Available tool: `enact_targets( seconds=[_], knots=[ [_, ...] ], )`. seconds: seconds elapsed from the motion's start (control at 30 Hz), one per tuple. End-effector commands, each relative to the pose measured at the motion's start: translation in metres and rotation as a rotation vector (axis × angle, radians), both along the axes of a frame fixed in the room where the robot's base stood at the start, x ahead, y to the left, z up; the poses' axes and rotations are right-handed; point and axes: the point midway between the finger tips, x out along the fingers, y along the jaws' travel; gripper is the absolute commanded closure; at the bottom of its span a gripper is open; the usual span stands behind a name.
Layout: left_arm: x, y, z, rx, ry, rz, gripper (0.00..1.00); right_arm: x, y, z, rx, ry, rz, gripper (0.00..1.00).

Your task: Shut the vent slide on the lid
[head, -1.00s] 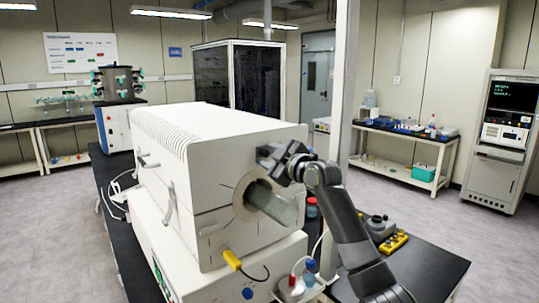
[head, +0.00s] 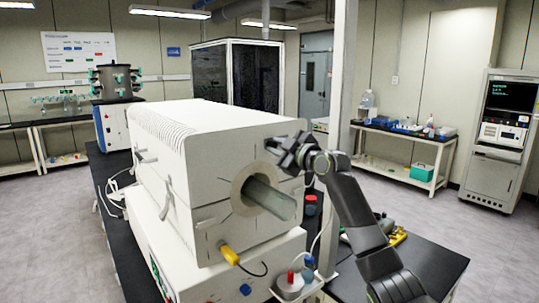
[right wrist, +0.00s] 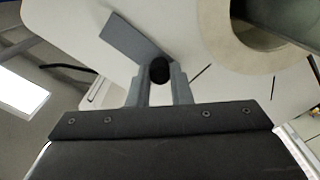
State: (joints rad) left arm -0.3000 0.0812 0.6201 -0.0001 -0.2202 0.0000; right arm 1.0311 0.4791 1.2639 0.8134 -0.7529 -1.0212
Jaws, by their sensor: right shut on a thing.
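My right gripper (head: 282,148) is at the end face of the white box-shaped unit (head: 205,215), just above its round port. In the right wrist view my right gripper (right wrist: 160,88) is shut on a small black knob (right wrist: 159,68). A flat grey plate (right wrist: 128,38) lies at the knob against the pale face; I take it for the vent slide. My fingers hide part of it, and any opening under it cannot be made out. In the head view the gripper hides the slide. My left gripper is not in view.
A pale ring (head: 238,193) surrounds the port close below my gripper, and a glass tube (head: 272,200) sticks out of it. A pale upright post (head: 338,90) stands behind my right arm. Bottles with coloured caps (head: 291,283) stand in front of the unit.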

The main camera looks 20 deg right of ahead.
Motion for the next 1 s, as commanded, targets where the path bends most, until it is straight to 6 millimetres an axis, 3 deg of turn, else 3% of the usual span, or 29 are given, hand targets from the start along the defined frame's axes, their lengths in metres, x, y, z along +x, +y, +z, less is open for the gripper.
enact_targets(
  seconds=[0.37,0.4,0.57,1.0],
  knots=[
    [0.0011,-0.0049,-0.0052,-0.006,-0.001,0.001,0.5,0.0023,-0.0082,0.003,-0.004,-0.006,-0.006,1.0],
    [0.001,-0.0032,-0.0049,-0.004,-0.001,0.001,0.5,0.0023,-0.0082,0.0031,-0.004,-0.006,-0.006,0.8],
    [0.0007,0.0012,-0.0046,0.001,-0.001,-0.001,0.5,0.0022,-0.0075,0.0029,-0.003,-0.006,-0.004,0.59],
    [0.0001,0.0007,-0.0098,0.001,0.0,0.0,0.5,-0.0052,-0.0102,0.0006,-0.003,-0.005,-0.002,0.59]
  ],
)
